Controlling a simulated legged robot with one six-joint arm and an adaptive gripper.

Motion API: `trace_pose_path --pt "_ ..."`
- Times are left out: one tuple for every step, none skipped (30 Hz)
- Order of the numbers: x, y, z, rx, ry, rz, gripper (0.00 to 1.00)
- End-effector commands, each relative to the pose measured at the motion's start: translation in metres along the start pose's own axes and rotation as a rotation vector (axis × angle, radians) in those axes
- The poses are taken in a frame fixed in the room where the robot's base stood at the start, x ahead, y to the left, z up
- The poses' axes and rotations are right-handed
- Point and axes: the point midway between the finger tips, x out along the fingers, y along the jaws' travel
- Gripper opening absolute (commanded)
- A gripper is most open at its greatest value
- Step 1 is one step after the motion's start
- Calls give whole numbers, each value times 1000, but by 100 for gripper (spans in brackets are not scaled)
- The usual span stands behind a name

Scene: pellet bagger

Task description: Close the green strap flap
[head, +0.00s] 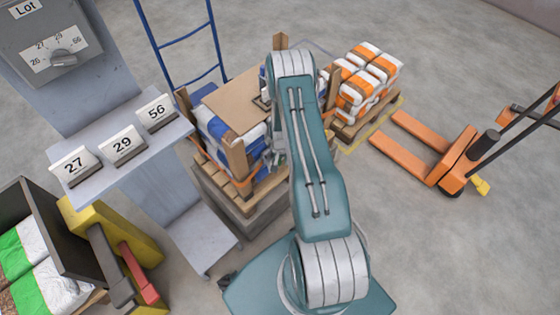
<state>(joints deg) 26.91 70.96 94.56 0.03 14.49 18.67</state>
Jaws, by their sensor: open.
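I cannot make out a green strap flap in the head view. A pallet stack of blue and white bags (219,133) stands in the middle, with a brown cardboard sheet (232,103) on top, wooden corner posts (238,158) and an orange strap around it. A small dark fitting (261,103) sits at the sheet's right edge, too small to tell what it is. My teal arm reaches over the stack's right side and hides part of it. My gripper (278,152) shows only in part, left of my arm, beside the stack's near right side. It is open; I cannot tell whether it touches anything.
A grey machine with a dial (64,59) and a shelf of cards 27 (74,164), 29 and 56 stands left. A dark bin (32,208) of green and white bags is lower left. Orange-white bags (368,78) and an orange pallet jack (452,165) are right.

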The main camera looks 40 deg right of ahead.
Motion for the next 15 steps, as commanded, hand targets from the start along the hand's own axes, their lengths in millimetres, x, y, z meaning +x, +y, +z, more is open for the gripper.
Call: trace_pose_path --pt "3 0 0 0 1 0 54" --pt "4 0 0 0 1 0 54" --pt "6 0 0 0 1 0 54" --pt "6 0 0 -1 1 0 54" --pt "6 0 0 -1 1 0 54" --pt "6 0 0 -1 1 0 54" --pt "6 0 0 -1 1 0 54" --pt "6 0 0 -1 1 0 54" --pt "6 0 0 -1 1 0 54" --pt "6 0 0 -1 1 0 54" --pt "6 0 0 -1 1 0 50" --pt "6 0 0 0 1 0 32" --pt "6 0 0 0 1 0 19" --pt "6 0 0 0 1 0 5" --pt "6 0 0 0 1 0 0"
